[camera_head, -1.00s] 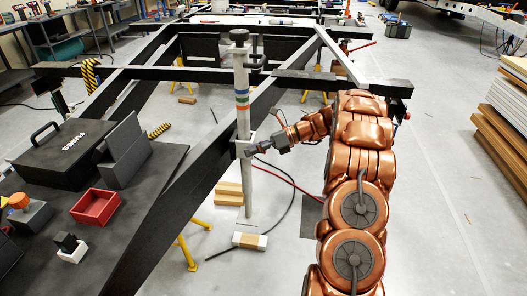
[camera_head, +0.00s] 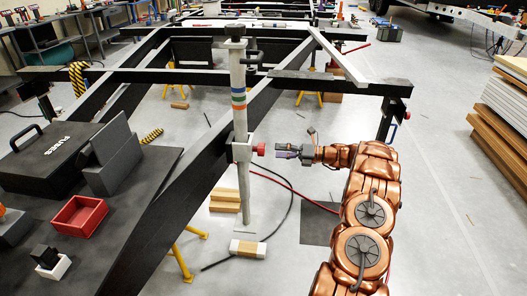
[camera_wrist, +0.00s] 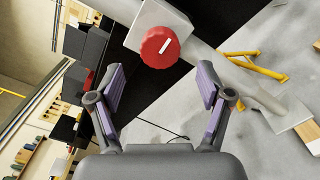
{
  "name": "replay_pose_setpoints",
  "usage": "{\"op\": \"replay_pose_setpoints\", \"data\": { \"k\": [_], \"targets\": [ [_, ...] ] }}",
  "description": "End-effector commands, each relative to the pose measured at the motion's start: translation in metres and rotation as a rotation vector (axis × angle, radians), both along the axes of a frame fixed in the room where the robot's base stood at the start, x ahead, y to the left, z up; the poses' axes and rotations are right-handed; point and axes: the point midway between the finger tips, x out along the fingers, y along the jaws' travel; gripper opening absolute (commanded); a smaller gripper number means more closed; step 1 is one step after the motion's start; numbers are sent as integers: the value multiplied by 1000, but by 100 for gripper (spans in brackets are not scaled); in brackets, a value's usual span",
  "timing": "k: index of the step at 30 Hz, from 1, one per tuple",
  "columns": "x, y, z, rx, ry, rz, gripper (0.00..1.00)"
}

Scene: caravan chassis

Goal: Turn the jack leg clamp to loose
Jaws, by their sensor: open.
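The jack leg (camera_head: 239,120) is an upright grey tube with coloured bands, standing at the black chassis frame. Its clamp is a grey block (camera_head: 241,150) with a red knob (camera_head: 259,149) facing right. In the wrist view the red knob (camera_wrist: 160,47) shows a white line mark and sits ahead of the fingertips, roughly between them. My gripper (camera_head: 280,151) is open and empty, just right of the knob with a gap between them. Both fingers show in the wrist view (camera_wrist: 160,88), apart from the knob.
The black chassis beam (camera_head: 190,180) runs diagonally beside the leg. A black worktop at left holds a red tray (camera_head: 79,216) and a black case (camera_head: 50,155). Wooden blocks (camera_head: 225,199) lie near the leg's foot. Floor right of the leg is mostly clear.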

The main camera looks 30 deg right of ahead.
Motion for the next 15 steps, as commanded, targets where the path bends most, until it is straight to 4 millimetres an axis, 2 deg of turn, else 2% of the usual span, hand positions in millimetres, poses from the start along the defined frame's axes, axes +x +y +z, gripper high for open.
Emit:
{"op": "replay_pose_setpoints", "data": {
  "k": [9, 15],
  "targets": [
    [26, 32, -1, -1, 0, 4, 78],
    [36, 43, -1, -1, 1, 2, 78]
  ]
}}
